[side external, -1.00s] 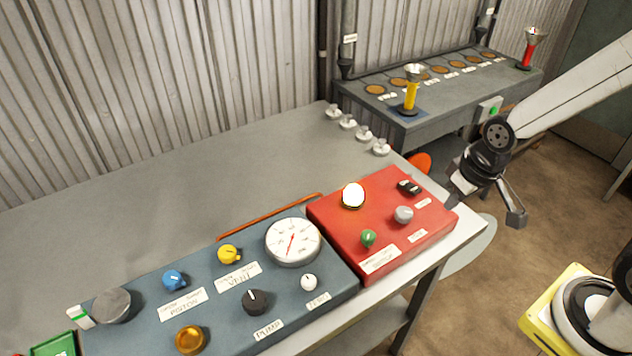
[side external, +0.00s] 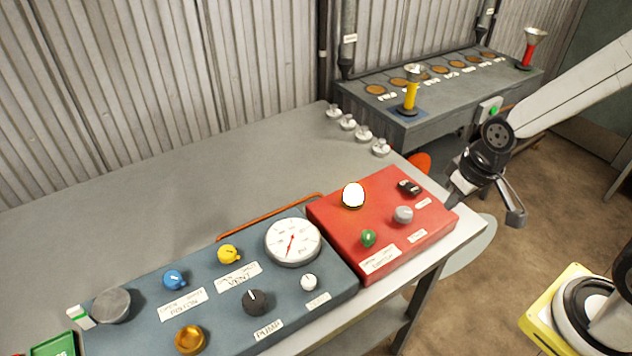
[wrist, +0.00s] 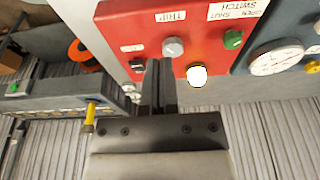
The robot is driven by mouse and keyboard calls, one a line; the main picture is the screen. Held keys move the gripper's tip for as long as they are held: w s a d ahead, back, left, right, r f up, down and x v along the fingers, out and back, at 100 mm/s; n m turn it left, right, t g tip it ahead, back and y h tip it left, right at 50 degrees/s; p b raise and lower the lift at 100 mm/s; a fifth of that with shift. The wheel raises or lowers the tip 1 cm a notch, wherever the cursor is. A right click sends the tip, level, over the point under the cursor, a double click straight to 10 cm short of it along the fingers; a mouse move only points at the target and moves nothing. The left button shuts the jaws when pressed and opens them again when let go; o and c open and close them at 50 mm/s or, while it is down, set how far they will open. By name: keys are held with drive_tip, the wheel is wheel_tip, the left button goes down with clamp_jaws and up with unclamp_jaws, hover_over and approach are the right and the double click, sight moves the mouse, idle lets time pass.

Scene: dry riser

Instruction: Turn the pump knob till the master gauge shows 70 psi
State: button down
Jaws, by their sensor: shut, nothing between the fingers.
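The black pump knob (side external: 255,301) sits on the blue-grey panel (side external: 330,289), above a label reading PUMP. The round white master gauge (side external: 293,242) with a red needle is up and to the right of it; its digits are too small to read. In the wrist view part of the gauge (wrist: 277,58) shows at the upper right, and the pump knob is not seen. My gripper (wrist: 159,68) is shut and empty, over the edge of the red box (wrist: 205,45). In the side view it is at the right, beyond the red box (side external: 335,240), well apart from the pump knob.
The red box carries a lit white lamp (side external: 353,195), a green knob (side external: 368,239), a grey knob (side external: 403,214) and a black switch (side external: 409,187). Yellow (side external: 229,254), blue (side external: 174,280) and small white (side external: 308,282) knobs share the panel.

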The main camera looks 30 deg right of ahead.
drive_tip(key=c, duration=0.8)
unclamp_jaws()
drive_tip(key=shift+c, duration=0.2)
drive_tip(key=o, duration=0.7)
drive_tip(key=shift+w+a+r+n, duration=0.1)
drive_tip(key=shift+w+a+n, duration=0.2)
drive_tip(key=shift+w+n, duration=0.1)
drive_tip(key=shift+o, duration=0.4)
drive_tip(key=w+a+n+g+y, duration=0.1)
drive_tip(key=w+a+n, duration=0.5)
drive_tip(key=a+n, duration=0.1)
drive_tip(key=shift+w+a+r+n+g, duration=0.15)
drive_tip(key=shift+w+n+g, duration=0.15)
drive_tip(key=shift+w+n, duration=0.1)
drive_tip(key=w+a+n+g, duration=0.1)
drive_tip(key=a+n, duration=0.3)
drive_tip(key=a, duration=0.2)
drive_tip(key=w+a+f+n+g, duration=0.1)
drive_tip(key=w+a+n, duration=0.1)
drive_tip(key=a+n, duration=0.3)
drive_tip(key=w+a+n+g+y, duration=0.1)
drive_tip(key=w+a+n, duration=0.1)
drive_tip(key=a+n, duration=0.3)
drive_tip(key=shift+a+f, duration=0.15)
drive_tip(key=shift+a, duration=0.9)
drive_tip(key=s+a+f+n+g, duration=0.1)
drive_tip(key=a+n+g, duration=0.1)
drive_tip(key=a+n, duration=0.6)
drive_tip(key=shift+s+a, duration=0.4)
drive_tip(key=shift+a, duration=0.35)
